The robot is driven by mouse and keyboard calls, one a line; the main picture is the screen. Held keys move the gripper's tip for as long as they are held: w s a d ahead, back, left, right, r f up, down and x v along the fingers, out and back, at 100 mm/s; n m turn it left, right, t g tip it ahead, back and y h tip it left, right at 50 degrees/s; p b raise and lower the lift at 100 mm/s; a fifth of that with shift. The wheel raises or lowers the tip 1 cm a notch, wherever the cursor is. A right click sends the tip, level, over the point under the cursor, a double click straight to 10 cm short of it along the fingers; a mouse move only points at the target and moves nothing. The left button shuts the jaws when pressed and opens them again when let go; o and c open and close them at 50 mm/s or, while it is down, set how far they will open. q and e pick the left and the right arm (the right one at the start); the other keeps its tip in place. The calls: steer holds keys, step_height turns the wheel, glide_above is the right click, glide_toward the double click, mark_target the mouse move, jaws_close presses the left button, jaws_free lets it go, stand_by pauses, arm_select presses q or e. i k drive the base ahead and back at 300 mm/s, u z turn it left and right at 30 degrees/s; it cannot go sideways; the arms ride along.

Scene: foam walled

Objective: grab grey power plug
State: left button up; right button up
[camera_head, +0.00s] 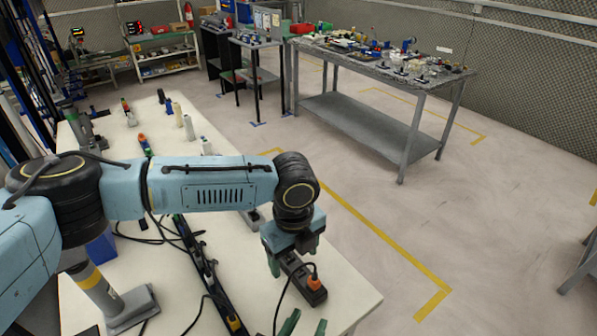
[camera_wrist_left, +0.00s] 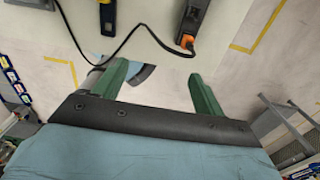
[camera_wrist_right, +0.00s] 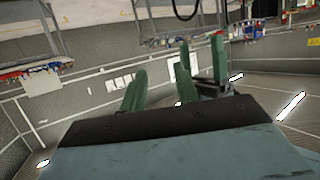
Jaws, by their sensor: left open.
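No grey power plug can be told for certain. A dark power strip (camera_head: 312,294) lies near the table's right edge, with an orange plug (camera_head: 314,279) and black cable in it. The strip (camera_wrist_left: 195,12) and orange plug (camera_wrist_left: 187,42) also show in the left wrist view, beyond my fingers. My left gripper (camera_head: 288,262) is open, pointing down over the strip's far end in the head view. Its empty fingers (camera_wrist_left: 156,70) are spread in the left wrist view. My right gripper (camera_head: 305,326) is at the bottom edge of the head view; its fingers (camera_wrist_right: 178,60) are apart and empty.
The pale table (camera_head: 270,308) carries a long black rail (camera_head: 207,272), loose cables and a grey stand (camera_head: 130,306). Several small items line its far part. A grey workbench (camera_head: 380,72) crowded with parts stands behind. The floor between is clear, with yellow lines.

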mark_target(197, 254)
steer(key=k, duration=1.15)
